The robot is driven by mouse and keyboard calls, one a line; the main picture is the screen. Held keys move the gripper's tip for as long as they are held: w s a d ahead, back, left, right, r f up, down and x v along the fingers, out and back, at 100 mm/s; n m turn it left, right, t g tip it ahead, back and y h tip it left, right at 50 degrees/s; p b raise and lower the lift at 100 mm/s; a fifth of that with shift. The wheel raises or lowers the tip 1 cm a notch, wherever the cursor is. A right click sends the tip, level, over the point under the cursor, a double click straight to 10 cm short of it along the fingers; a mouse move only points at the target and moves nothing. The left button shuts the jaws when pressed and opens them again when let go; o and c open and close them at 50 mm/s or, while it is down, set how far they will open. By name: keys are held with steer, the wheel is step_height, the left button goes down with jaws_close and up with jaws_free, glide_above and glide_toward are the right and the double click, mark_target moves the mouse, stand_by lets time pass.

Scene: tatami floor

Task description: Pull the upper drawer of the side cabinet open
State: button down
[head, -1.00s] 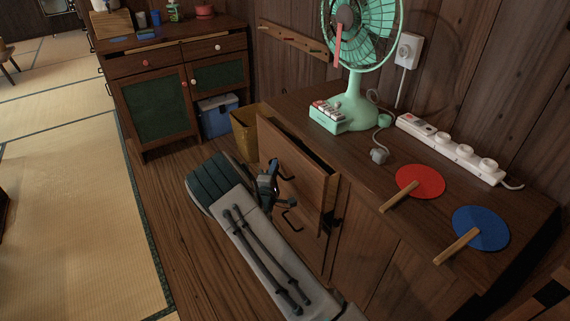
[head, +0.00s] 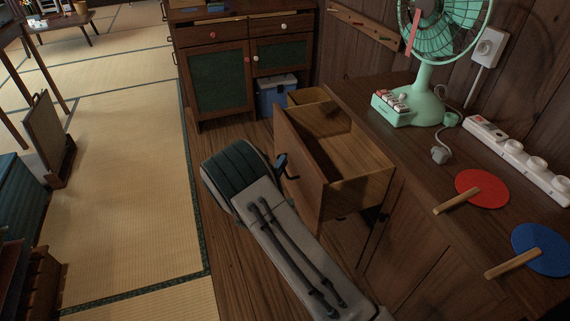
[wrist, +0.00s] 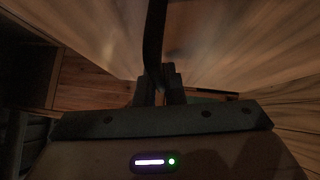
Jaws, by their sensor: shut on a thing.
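The side cabinet (head: 440,150) stands at the right in the head view. Its upper drawer (head: 358,165) is pulled far out, and its bare wooden inside shows. My gripper (head: 281,167) is at the drawer's front, mostly hidden behind my arm. In the wrist view my gripper (wrist: 160,85) is shut on the dark bar handle (wrist: 155,40) of the drawer. The drawer front fills much of that view. The lower drawer is largely hidden beneath the open one.
A green fan (head: 425,95), a white power strip (head: 520,155), a red paddle fan (head: 482,188) and a blue one (head: 541,248) are on the cabinet top. A second cabinet (head: 218,80) and a blue cooler box (head: 272,92) stand behind. Tatami at left is open.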

steer(key=c, duration=1.8)
jaws_free()
steer(key=p+v, duration=0.2)
steer(key=v, duration=1.2)
